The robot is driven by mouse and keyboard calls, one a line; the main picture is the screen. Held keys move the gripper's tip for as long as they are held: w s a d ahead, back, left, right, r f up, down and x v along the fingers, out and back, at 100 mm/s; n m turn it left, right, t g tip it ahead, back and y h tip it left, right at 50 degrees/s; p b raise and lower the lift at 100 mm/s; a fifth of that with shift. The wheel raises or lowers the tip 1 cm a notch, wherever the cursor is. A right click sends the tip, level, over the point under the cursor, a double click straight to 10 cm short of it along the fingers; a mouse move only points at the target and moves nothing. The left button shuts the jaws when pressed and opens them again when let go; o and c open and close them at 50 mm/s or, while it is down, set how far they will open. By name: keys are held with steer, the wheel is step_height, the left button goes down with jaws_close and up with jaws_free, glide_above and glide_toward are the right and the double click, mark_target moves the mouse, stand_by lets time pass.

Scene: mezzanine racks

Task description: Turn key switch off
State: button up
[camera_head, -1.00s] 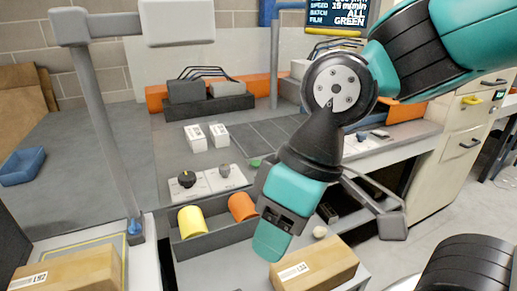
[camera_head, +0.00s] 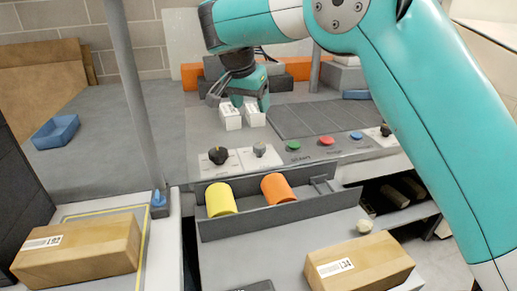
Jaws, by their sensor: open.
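A sloped control panel carries a black rotary switch (camera_head: 218,155) with a pale mark and a grey knob (camera_head: 259,149), each on its own white plate. A further black switch (camera_head: 386,130) stands at the panel's right end. I cannot tell for sure which of them is the key switch. My gripper (camera_head: 238,102) is open, pointing down with fingers spread.
Green (camera_head: 293,146), red (camera_head: 326,141) and blue (camera_head: 357,135) buttons sit along the panel. A grey tray (camera_head: 308,204) holds a yellow cylinder (camera_head: 221,199) and an orange cylinder (camera_head: 279,187). Cardboard boxes (camera_head: 360,265) lie in front. A grey post (camera_head: 133,100) stands left.

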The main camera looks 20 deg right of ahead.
steer(key=b, duration=0.1)
glide_toward(259, 145)
steer(key=x, duration=1)
steer(key=shift+r, duration=0.1)
steer(key=shift+s, duration=0.1)
steer(key=c, duration=0.9)
